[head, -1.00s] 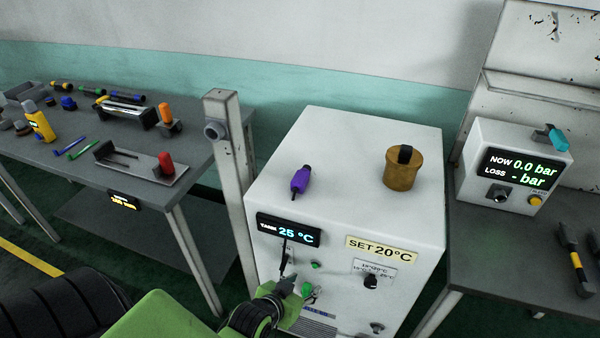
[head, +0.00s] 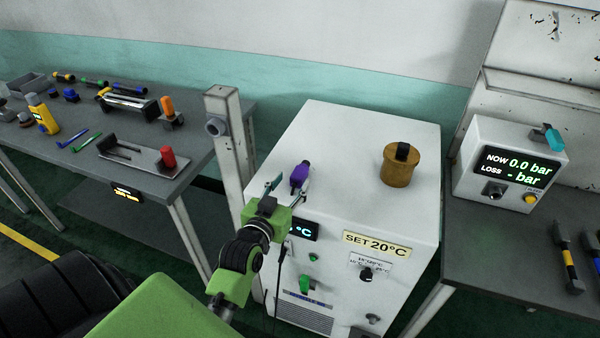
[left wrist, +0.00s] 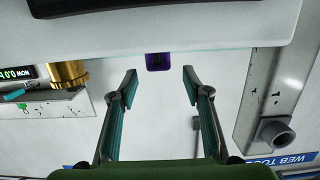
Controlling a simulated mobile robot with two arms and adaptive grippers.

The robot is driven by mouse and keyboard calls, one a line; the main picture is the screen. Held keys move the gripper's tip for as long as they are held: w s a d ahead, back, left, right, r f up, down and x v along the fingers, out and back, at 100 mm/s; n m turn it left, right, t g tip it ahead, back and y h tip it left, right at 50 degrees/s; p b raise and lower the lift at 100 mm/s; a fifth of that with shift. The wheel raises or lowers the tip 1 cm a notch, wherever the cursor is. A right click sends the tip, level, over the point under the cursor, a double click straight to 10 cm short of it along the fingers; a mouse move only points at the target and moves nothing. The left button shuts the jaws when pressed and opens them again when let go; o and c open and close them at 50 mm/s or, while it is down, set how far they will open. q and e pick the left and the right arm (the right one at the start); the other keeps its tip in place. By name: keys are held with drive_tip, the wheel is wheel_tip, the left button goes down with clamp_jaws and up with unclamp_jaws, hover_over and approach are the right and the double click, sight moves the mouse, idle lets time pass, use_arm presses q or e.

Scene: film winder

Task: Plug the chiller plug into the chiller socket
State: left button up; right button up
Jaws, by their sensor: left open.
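The white chiller (head: 345,140) stands in the middle of the head view. A purple piece (head: 300,172) lies on its top near the front left edge; I cannot tell for sure whether it is the chiller plug. My left gripper (head: 287,187) is open at that edge, its fingers just short of and around the near end of the purple piece. In the left wrist view, the purple piece (left wrist: 158,61) shows ahead, centred between the open fingers (left wrist: 160,80). A black cable (head: 278,270) hangs down the chiller front. I cannot make out the socket. My right gripper is not in view.
A brass-coloured pot (head: 402,168) stands on the chiller top. A grey post (head: 228,140) stands close to the chiller's left. A tool table (head: 75,165) is at left; a pressure unit (head: 510,165) is at right. The chiller top's back middle is clear.

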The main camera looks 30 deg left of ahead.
sight(301, 168)
use_arm(q)
drive_tip(key=x, duration=0.2)
drive_tip(key=shift+w, duration=0.35)
drive_tip(key=x, duration=0.1)
drive_tip(key=p+x, duration=0.1)
drive_tip(key=x, duration=0.3)
drive_tip(key=shift+f+p, duration=0.3)
drive_tip(key=shift+f, duration=0.05)
drive_tip(key=shift+s, duration=0.1)
drive_tip(key=shift+c, duration=1.4)
drive_tip(key=c, duration=1)
